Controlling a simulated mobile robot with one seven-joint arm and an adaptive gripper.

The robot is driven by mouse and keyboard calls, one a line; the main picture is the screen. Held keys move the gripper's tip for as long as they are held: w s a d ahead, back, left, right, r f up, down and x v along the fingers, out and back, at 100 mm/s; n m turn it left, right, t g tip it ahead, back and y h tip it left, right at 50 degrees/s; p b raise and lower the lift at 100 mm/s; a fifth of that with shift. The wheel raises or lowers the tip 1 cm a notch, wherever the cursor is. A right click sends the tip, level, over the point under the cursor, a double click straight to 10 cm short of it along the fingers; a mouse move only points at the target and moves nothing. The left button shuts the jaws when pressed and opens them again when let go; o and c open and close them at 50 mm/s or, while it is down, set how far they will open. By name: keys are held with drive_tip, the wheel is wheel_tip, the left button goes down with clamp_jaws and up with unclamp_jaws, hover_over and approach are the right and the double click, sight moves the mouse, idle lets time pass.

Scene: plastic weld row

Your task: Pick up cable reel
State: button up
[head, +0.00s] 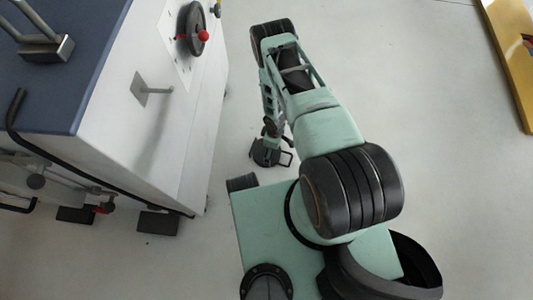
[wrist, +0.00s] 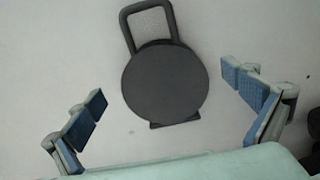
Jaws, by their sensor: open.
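The cable reel (wrist: 165,85) is a dark grey round disc with a loop handle at its top and a small foot at its bottom, seen from above in the wrist view. It sits on the pale floor. It also shows in the head view (head: 264,155), partly behind my arm. My gripper (wrist: 167,92) is open, with one blue-padded finger on each side of the reel in the picture. The fingers look apart from the reel, and nothing is between them in contact. In the head view my gripper (head: 272,131) points down just above the reel.
A white cabinet (head: 150,120) with a blue top stands close on the left, with a handwheel (head: 196,28) and a protruding peg (head: 150,89) on its side. A yellow object (head: 512,55) lies at the upper right. The floor (head: 430,130) to the right is clear.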

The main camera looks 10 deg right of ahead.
drive_tip(key=f+b, duration=0.1)
drive_tip(key=f, duration=0.1)
drive_tip(key=f+b, duration=0.2)
drive_tip(key=f, duration=0.1)
drive_tip(key=shift+w+a+f, duration=0.25)
drive_tip(key=shift+a+f, duration=0.05)
drive_tip(key=shift+f, duration=0.05)
drive_tip(key=shift+r, duration=0.1)
drive_tip(key=c, duration=1.8)
drive_tip(key=shift+r, duration=0.1)
drive_tip(key=shift+c, duration=0.2)
